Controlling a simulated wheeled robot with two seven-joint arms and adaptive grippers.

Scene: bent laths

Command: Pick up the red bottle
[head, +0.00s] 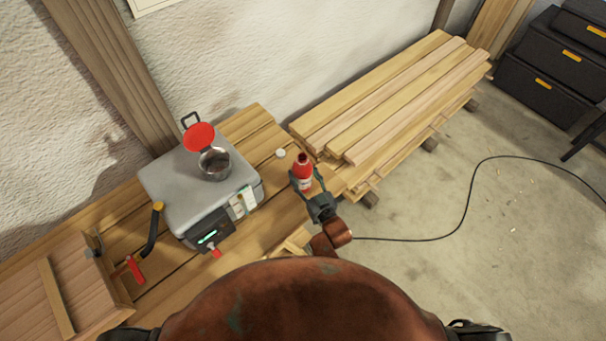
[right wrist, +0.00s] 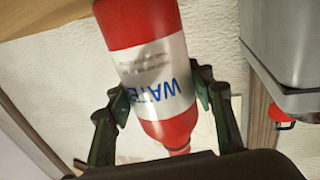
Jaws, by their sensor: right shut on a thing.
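The red bottle (head: 304,180) has a white label band and stands roughly upright near the right end of the wooden bench. In the right wrist view the bottle (right wrist: 150,60) fills the space between the fingers, and its label shows blue letters reading "WATER". My right gripper (head: 306,184) is shut on the bottle, with a finger on either side at label height; its fingers (right wrist: 160,100) also show in the right wrist view. I cannot tell whether the bottle's base touches the bench. My left gripper is not in view.
Stacked planks (head: 390,95) lie beyond. A cable (head: 470,205) crosses the floor.

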